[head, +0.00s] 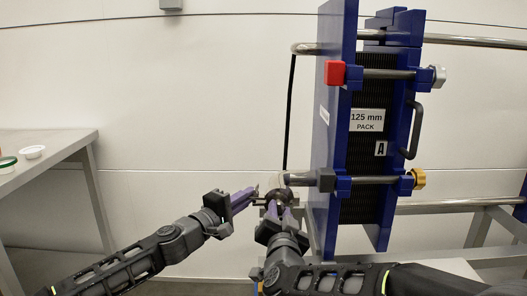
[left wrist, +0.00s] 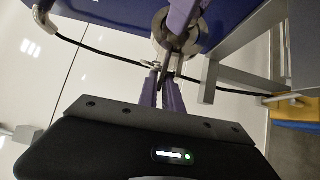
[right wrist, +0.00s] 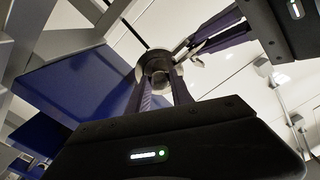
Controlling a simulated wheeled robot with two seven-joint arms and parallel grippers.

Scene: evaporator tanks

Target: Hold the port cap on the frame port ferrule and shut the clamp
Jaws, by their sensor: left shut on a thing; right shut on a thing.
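The round metal fitting at the frame port shows in the left wrist view (left wrist: 160,36) and the right wrist view (right wrist: 154,62). Cap, ferrule and clamp are hard to tell apart there. My right gripper (right wrist: 160,78) is shut on the port cap at the fitting's near end; its fingers hide much of it. It also shows in the head view (head: 278,208). My left gripper (head: 256,190) comes in from the left, its tips beside the fitting. It is shut on a small metal part, seemingly the clamp's arm (right wrist: 194,59). I cannot tell whether the clamp is closed.
The blue plate pack (head: 320,140) with rails and bolts stands just right of the port. A black cable (head: 290,110) hangs behind the port. A side table (head: 50,150) with small lids is at the far left. The floor before the wall is clear.

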